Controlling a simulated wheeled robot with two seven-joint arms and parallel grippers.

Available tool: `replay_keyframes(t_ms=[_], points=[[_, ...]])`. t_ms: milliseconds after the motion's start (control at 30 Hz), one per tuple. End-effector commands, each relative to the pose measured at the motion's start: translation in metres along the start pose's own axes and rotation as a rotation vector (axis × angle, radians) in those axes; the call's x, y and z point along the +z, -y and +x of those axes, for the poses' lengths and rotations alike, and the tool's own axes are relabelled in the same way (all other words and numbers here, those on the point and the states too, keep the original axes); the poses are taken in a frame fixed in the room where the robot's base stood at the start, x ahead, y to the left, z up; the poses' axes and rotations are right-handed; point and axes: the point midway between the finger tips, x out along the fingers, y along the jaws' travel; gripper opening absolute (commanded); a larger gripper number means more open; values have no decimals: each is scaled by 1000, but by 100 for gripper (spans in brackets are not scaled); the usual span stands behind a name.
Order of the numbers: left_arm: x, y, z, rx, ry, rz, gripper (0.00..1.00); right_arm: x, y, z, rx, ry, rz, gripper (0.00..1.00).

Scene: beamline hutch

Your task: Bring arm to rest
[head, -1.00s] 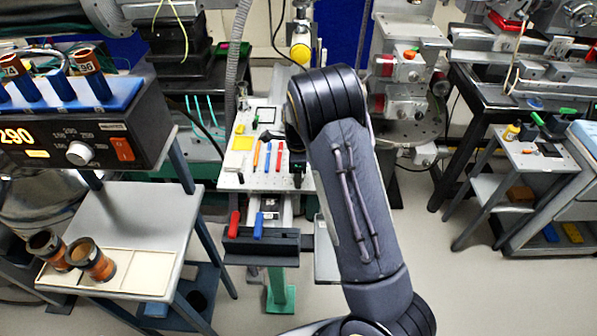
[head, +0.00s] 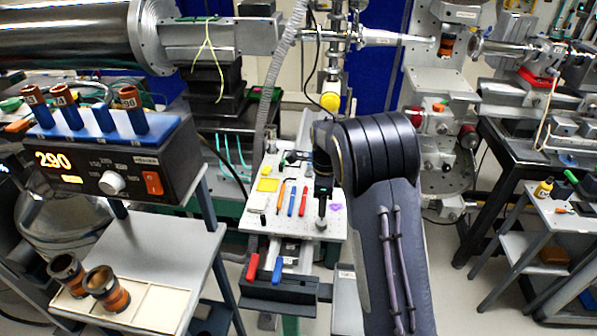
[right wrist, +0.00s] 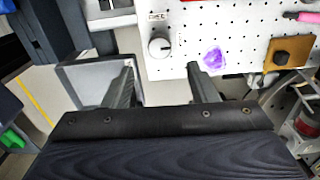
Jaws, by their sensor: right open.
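My right arm (head: 385,235) rises from the bottom of the head view, bends at a black joint and reaches toward the white perforated board. In the right wrist view my right gripper (right wrist: 163,88) is open, its two dark fingers apart with nothing between them. The height above the board is hard to tell. My left arm and gripper are out of view.
The perforated board (head: 278,222) carries pens and small tools. A black tray (head: 280,292) with red and blue handles is in front. Beamline equipment fills the back; a small cart (head: 545,215) stands right.

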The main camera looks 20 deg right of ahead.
Motion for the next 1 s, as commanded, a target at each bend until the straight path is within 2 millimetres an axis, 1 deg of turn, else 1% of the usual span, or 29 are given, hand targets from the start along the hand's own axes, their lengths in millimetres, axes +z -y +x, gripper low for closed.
replay_keyframes(t_ms=[133, 233, 267, 367, 467, 533, 667, 700, 767, 800, 833, 900, 1000], points=[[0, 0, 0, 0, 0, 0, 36, 0, 0, 0, 1, 2, -2, 53], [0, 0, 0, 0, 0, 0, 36, -4, -6, -6, 5, 31, -36, 53], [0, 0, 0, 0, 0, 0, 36, -6, -11, -10, 8, 49, -60, 53], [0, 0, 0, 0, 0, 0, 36, -16, -33, -28, 6, 140, -190, 53], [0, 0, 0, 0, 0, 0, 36, -25, -67, -53, -28, 253, -395, 53], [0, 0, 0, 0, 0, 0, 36, -30, -95, -70, -75, 321, -560, 53], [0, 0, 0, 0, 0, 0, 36, -38, -149, -98, -210, 402, -882, 53], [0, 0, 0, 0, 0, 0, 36, -41, -166, -105, -258, 412, -983, 53], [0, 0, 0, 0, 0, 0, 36, -44, -192, -113, -338, 411, -1137, 53], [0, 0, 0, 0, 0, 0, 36, -47, -210, -117, -392, 400, -1240, 53], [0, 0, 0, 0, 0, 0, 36, -49, -222, -118, -430, 387, -1316, 53], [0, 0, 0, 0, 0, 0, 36, -53, -249, -119, -515, 341, -1480, 53], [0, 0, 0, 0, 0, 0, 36, -57, -280, -114, -607, 257, -1678, 53]])
